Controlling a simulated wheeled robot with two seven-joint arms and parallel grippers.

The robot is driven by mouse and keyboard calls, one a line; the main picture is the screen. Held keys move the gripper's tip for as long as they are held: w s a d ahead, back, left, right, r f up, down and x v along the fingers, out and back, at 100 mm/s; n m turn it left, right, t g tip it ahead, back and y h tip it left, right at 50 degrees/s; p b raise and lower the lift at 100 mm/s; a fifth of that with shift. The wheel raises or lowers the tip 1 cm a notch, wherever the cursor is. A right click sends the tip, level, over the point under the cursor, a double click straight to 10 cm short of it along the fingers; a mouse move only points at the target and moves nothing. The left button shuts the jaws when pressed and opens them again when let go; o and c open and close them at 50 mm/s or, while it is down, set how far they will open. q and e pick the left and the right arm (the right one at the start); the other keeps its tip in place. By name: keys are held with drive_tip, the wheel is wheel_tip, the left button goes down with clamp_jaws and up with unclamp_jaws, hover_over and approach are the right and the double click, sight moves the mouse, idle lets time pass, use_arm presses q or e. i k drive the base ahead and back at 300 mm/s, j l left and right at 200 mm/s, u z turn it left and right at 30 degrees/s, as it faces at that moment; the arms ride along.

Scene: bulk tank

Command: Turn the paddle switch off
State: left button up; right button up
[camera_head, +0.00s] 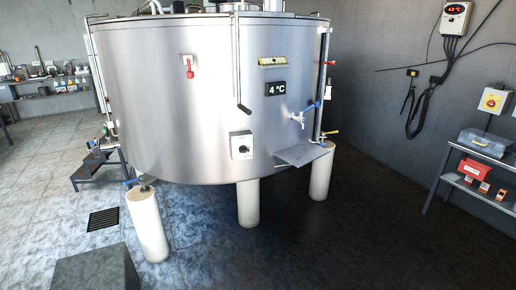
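A steel bulk tank (190,95) stands ahead on pale legs. A small light switch box with a dark round knob (241,145) is fixed low on its front; it looks like the paddle switch, but I cannot read a label or the knob's setting. A yellow box with a red button (493,100) is on the right wall. Neither of my grippers is in view.
A grey shelf (486,160) at the right holds a clear case and a red box. A sloped metal plate (301,154) juts from the tank's front. A grey block (97,270) is at lower left. The dark floor (350,240) at the front right is clear.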

sight(243, 149)
drive_tip(key=i+l, duration=0.15)
drive_tip(key=i, duration=0.25)
drive_tip(key=i+l, duration=0.1)
drive_tip(key=i, duration=0.25)
drive_tip(key=i+l+u, duration=0.1)
drive_tip(key=i, duration=0.3)
drive_tip(key=i+j, duration=0.5)
drive_tip(key=i, duration=0.15)
drive_tip(key=i+j, duration=0.45)
drive_tip(key=i, duration=0.15)
drive_tip(key=j, duration=0.35)
drive_tip(key=i+j+u, duration=0.1)
drive_tip(key=j, duration=0.25)
drive_tip(key=i+j, duration=0.1)
drive_tip(key=j, duration=0.25)
